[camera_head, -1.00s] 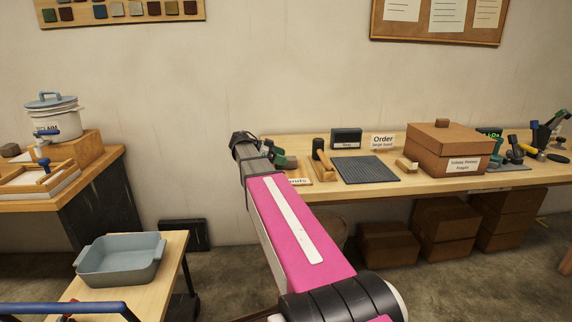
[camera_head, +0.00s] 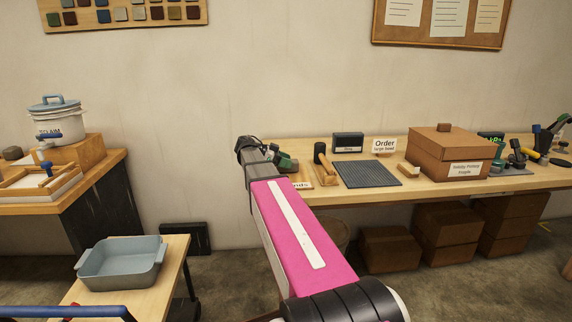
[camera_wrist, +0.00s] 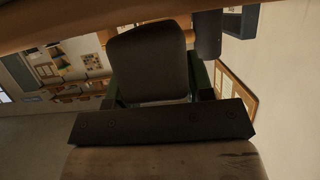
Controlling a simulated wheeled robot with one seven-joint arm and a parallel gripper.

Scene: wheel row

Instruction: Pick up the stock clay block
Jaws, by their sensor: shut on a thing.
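My gripper (camera_wrist: 160,122) is shut on a dark grey-brown block with rounded corners, which I take to be the stock clay block (camera_wrist: 148,62). In the wrist view the block stands beyond the dark bar of the gripper, with green parts beside it. In the head view my pink arm reaches toward the back bench, and its dark end (camera_head: 250,150) is in front of the wall at the bench's left end. The fingertips and the held block cannot be made out clearly there.
The back bench (camera_head: 440,188) holds a mallet (camera_head: 321,158), a dark ribbed mat (camera_head: 367,174), an Order sign (camera_head: 384,146) and a brown box (camera_head: 456,154). A blue-grey tray (camera_head: 122,263) sits on a low cart.

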